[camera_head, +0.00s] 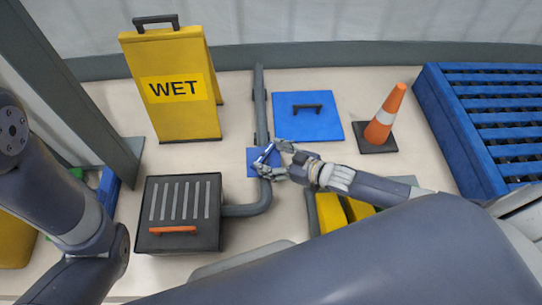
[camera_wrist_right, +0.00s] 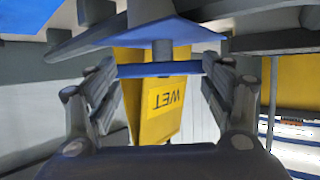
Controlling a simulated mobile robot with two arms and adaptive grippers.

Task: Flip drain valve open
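The drain valve has a blue lever (camera_head: 265,154) in front of a blue square plate (camera_head: 252,157) on the grey vertical pipe (camera_head: 261,100). My right gripper (camera_head: 277,160) is at the lever, its fingers spread on either side. In the right wrist view, the blue lever (camera_wrist_right: 160,69) spans the gap between the right gripper's (camera_wrist_right: 160,80) open fingers, with the blue plate (camera_wrist_right: 150,35) behind it. I cannot tell whether the fingers touch the lever's ends. My left arm shows at the left, but its gripper is out of view.
A black drain box (camera_head: 150,240) with an orange handle stands below left, joined to the pipe. A yellow WET sign (camera_head: 175,115) stands left of the pipe. A blue hatch (camera_head: 320,125), an orange cone (camera_head: 385,115) and a blue roller conveyor (camera_head: 450,125) are to the right.

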